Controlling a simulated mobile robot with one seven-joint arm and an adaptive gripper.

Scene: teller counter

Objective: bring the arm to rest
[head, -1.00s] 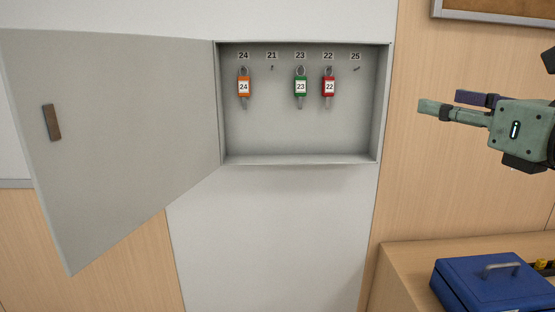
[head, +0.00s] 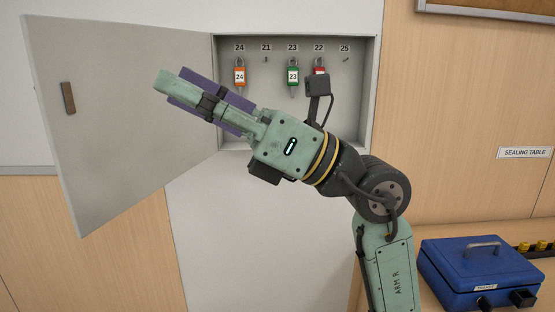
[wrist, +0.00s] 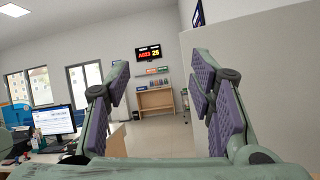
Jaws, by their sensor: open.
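My gripper (head: 182,91) is raised in front of the open key cabinet (head: 371,95) in the head view, its fingers pointing up and left toward the cabinet door. In the wrist view my gripper (wrist: 160,88) is open, with nothing between its two padded fingers. My arm rises from the lower right and bends at the wrist. It hides part of the cabinet's lower inside and the lower part of the red key tag.
The cabinet door (head: 130,150) hangs open to the left. A blue box (head: 470,262) sits on the counter. The wrist view shows a monitor (wrist: 54,121).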

